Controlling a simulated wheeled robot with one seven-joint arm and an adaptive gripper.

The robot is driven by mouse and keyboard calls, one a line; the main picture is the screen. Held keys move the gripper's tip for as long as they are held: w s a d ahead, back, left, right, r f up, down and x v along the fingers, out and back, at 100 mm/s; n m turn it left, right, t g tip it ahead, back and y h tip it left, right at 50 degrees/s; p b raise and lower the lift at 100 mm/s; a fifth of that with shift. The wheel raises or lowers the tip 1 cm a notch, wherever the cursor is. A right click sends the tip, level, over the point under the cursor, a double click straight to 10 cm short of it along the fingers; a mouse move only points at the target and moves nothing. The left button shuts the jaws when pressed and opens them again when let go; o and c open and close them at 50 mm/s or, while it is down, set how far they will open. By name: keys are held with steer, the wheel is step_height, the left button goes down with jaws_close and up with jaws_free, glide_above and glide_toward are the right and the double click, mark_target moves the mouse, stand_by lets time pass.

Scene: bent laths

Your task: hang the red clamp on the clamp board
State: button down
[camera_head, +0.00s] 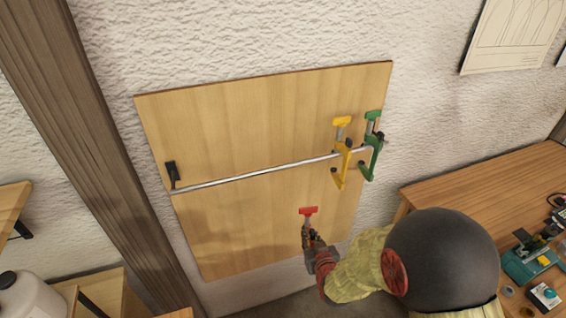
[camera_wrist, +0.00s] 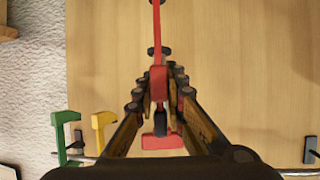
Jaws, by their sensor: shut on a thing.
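The red clamp (camera_head: 308,211) is in my gripper (camera_head: 312,245), in front of the lower part of the clamp board (camera_head: 235,120). In the wrist view the red clamp (camera_wrist: 158,78) runs lengthwise between the fingers of my gripper (camera_wrist: 158,88), which are shut on it. Its far end reaches past the fingertips, and a red end piece shows nearer the wrist. In the head view my gripper and arm hide most of the clamp. A metal rail (camera_head: 260,172) crosses the board. The clamp appears below this rail; I cannot tell its distance from the board.
A yellow clamp (camera_head: 342,150) and a green clamp (camera_head: 373,145) hang at the rail's right end. A black bracket (camera_head: 171,174) holds its left end. The rail between is free. A workbench (camera_head: 480,190) with tools stands right; a wooden post (camera_head: 95,150) stands left.

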steer(key=a+r+n+y+p, duration=0.1)
steer(key=a+r+p, duration=0.25)
steer(key=r, duration=0.55)
steer(key=a+r+p, duration=0.2)
steer(key=r+p, duration=0.2)
steer(key=r, duration=0.6)
step_height(320, 180, up, 10)
steer(key=y+p, duration=0.1)
steer(key=p, duration=0.6)
glide_above(267, 170)
steer(key=shift+n+g, duration=0.3)
steer(key=shift+n, duration=0.1)
step_height(267, 170, down, 5)
steer(key=b, duration=0.5)
steer(key=shift+r, duration=0.1)
